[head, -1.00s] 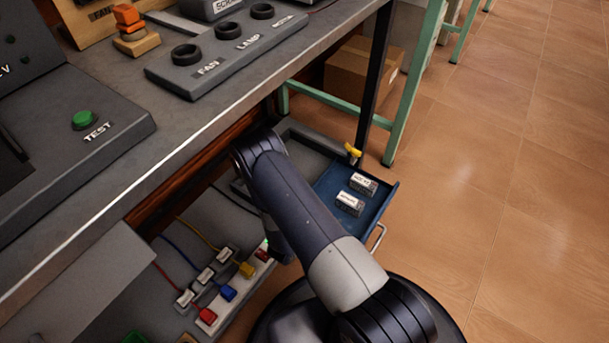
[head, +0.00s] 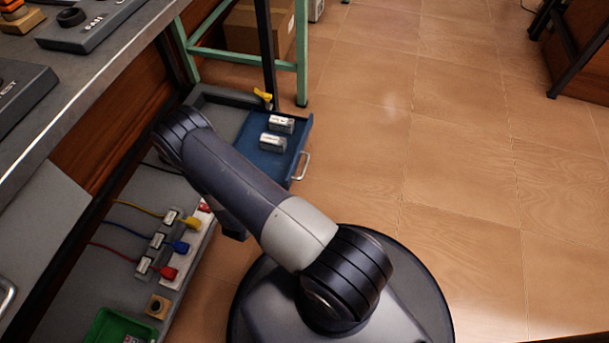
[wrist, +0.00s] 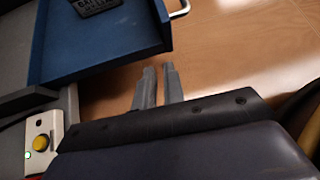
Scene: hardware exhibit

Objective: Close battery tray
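The blue battery tray (head: 265,163) is pulled out from under the bench and stands open over the floor. Its metal handle (head: 303,166) is on the outer right side. Two white-labelled batteries (head: 281,124) (head: 272,142) lie in the tray. In the wrist view the tray (wrist: 105,58) fills the upper left, and its handle (wrist: 182,10) shows at the top. My gripper (wrist: 160,70) is just below the tray's near corner in that picture, its fingers slightly apart with nothing between them. In the head view my arm hides the gripper.
A yellow lever (head: 263,96) stands at the tray's back corner. A green stool frame (head: 302,65) is close behind. A strip with coloured plugs (head: 180,246) and a green bin (head: 122,325) lie on the lower shelf. The floor (head: 440,170) to the right is clear.

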